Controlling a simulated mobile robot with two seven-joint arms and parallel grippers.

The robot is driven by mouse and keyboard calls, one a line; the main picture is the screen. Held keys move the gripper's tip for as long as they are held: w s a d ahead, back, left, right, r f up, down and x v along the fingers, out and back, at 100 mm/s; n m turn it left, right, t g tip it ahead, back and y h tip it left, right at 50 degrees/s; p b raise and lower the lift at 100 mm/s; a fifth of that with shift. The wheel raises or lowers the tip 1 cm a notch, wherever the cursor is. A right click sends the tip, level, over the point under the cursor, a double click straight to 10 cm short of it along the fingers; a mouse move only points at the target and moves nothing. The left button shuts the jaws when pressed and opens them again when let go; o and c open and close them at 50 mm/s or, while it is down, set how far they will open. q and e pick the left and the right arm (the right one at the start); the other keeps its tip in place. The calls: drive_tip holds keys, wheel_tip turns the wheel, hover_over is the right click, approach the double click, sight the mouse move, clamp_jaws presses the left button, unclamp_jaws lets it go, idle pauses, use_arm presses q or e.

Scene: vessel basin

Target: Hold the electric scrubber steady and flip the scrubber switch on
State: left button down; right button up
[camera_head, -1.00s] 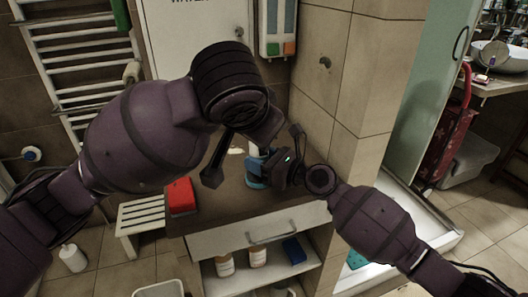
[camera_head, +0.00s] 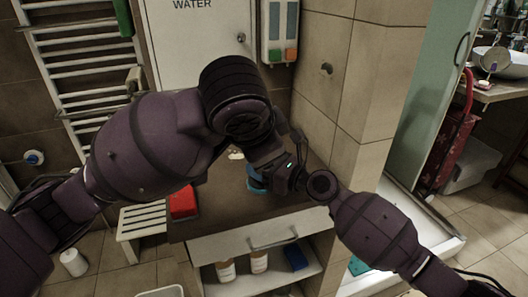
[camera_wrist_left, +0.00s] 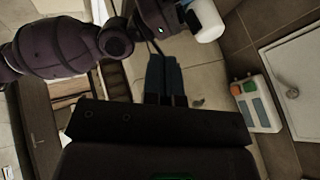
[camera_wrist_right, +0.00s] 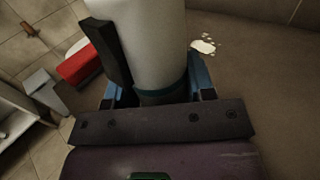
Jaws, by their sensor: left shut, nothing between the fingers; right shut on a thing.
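The electric scrubber has a white cylindrical body (camera_wrist_right: 152,40) with a teal ring, in the right wrist view. Its blue lower part (camera_head: 256,180) shows above the cabinet top in the head view. My right gripper (camera_wrist_right: 155,85) is shut around the white body, one finger on each side. A dark block stands beside the body; I cannot tell what it belongs to. My left gripper (camera_wrist_left: 163,62) is shut and empty, its fingers together, close to the scrubber's white end (camera_wrist_left: 207,20) in the left wrist view. The switch is not clearly visible.
A red box (camera_head: 183,203) sits on the brown cabinet top (camera_head: 215,220). Bottles (camera_head: 226,270) and a blue item stand on the shelf below. A towel radiator (camera_head: 85,60) is at left, and a tiled wall (camera_head: 345,80) is close on the right.

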use_arm(q)
drive_tip(key=w+f, duration=0.8)
drive_tip(key=shift+w+d, duration=0.2)
drive_tip(key=shift+w, duration=0.05)
drive_tip(key=shift+w, duration=0.25)
drive_tip(key=shift+r, duration=0.1)
idle(0.3)
drive_tip(key=shift+r, duration=0.75)
